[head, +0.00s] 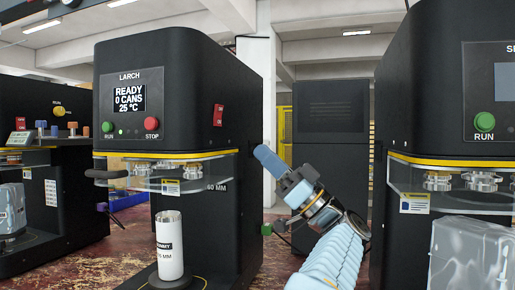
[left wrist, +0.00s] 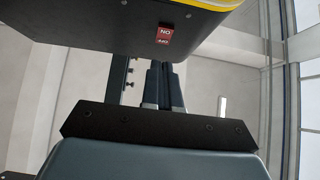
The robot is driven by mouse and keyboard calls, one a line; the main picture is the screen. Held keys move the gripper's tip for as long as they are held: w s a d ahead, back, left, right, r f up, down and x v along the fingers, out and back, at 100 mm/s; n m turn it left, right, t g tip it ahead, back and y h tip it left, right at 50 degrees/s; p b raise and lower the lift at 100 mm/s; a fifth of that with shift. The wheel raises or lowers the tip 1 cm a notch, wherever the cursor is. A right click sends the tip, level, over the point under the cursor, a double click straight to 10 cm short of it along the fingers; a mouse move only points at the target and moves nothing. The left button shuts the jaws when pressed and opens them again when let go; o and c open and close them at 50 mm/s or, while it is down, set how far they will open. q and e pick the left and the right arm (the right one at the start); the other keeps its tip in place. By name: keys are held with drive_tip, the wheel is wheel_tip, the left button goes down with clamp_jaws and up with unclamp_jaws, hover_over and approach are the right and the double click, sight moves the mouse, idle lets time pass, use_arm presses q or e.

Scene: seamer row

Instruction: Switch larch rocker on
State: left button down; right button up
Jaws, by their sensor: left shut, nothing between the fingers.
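The Larch machine (head: 180,90) is a black seamer with a lit screen (head: 129,98) reading READY, 0 CANS, 25 °C. Its red rocker (head: 218,115) is on the side face, right of the front panel. In the left wrist view the rocker (left wrist: 165,34) shows upside down, above the fingertips; which half is pressed in is too small to tell. My left gripper (head: 266,157) is shut and empty, to the right of and lower than the rocker, apart from it. Its fingers also show in the left wrist view (left wrist: 164,84). My right gripper is in neither view.
Larch's front has a green RUN button (head: 107,127) and a red STOP button (head: 151,123). A white can (head: 169,245) stands on its lower plate. Another black machine (head: 440,120) stands close on the right, one more on the left. A dark cabinet (head: 330,125) is behind.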

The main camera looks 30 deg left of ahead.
use_arm(q)
drive_tip(key=shift+a+f+b+v, duration=0.15)
drive_tip(key=shift+b+v, duration=0.05)
drive_tip(key=shift+v, duration=0.95)
drive_tip(key=shift+a+f+b+v, duration=0.1)
drive_tip(key=shift+f+b+v, duration=0.1)
drive_tip(key=shift+v, duration=0.95)
drive_tip(key=shift+s+r, duration=0.1)
